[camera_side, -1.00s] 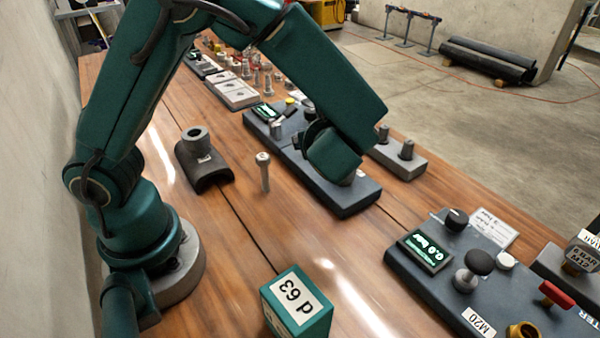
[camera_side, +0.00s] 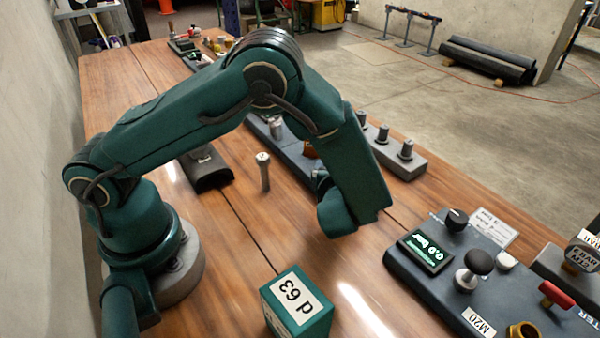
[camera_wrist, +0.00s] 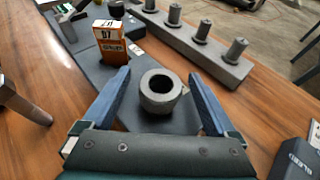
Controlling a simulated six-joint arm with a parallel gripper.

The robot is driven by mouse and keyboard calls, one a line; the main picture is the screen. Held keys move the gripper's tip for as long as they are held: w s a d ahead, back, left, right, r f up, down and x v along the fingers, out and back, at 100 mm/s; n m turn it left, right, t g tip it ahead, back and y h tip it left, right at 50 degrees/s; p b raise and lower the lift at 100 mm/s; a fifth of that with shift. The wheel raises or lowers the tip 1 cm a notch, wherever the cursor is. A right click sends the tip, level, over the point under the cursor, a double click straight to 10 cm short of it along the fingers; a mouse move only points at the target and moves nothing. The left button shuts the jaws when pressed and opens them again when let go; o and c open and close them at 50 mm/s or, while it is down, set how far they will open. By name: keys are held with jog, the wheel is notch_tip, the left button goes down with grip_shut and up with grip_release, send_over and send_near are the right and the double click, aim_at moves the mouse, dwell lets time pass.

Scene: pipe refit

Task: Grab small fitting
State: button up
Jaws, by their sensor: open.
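A small grey hollow fitting (camera_wrist: 160,92) stands upright, its round opening facing up, on a dark base plate (camera_wrist: 188,118) in the wrist view. My gripper (camera_wrist: 159,73) is open, with one blue finger on each side of the fitting. A gap shows between the fitting and each finger, and I cannot tell how far down the fingers reach. In the side view my wrist hangs low over the near end of the dark plate (camera_side: 297,160). There the arm hides the fitting and the fingertips.
An orange box (camera_wrist: 108,40) stands on the plate beyond the left finger. A grey rack with several pegs (camera_wrist: 235,72) lies behind. A grey upright post (camera_side: 263,172), a dark saddle piece (camera_side: 210,178), a green d 63 block (camera_side: 298,305) and a control panel (camera_side: 440,285) stand around.

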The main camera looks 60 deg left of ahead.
jog(key=c, duration=1.5)
jog(key=shift+o, duration=0.2)
